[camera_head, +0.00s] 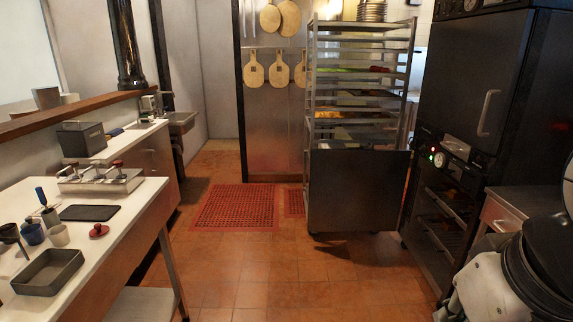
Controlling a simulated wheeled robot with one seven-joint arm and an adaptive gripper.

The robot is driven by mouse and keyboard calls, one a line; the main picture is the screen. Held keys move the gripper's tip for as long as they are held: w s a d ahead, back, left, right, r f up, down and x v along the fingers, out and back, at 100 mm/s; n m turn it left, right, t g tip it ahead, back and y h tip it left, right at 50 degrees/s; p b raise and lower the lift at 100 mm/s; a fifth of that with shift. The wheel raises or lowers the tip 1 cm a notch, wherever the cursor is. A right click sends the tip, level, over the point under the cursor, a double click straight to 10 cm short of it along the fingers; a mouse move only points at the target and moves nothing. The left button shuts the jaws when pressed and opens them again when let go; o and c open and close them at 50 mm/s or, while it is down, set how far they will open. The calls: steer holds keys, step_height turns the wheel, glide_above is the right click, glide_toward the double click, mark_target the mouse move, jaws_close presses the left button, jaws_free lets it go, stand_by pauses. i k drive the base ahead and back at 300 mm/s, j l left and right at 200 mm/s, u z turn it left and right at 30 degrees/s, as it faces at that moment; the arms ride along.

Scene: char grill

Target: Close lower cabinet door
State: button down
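A tall black cabinet (468,85) stands at the right. Its upper door is shut and carries a long vertical handle (487,113). The lower compartment (440,222) is open, with several shelves showing inside. A dark flat panel (357,190) stands out to the left of this compartment, in front of the rack. It looks like the lower cabinet door swung wide open, its right edge by the cabinet. I cannot make out a handle on it. My gripper is not in view.
A wheeled rack (362,48) stands behind the panel. A red floor mat (235,207) lies left of it. The tiled floor in the middle is clear. A white counter (112,215) with containers lines the left.

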mark_target(350, 190)
steer(key=i, duration=1.85)
steer(key=i+z, duration=0.5)
steer(key=i, duration=1.15)
steer(key=i+u, duration=0.15)
steer(key=u, duration=0.9)
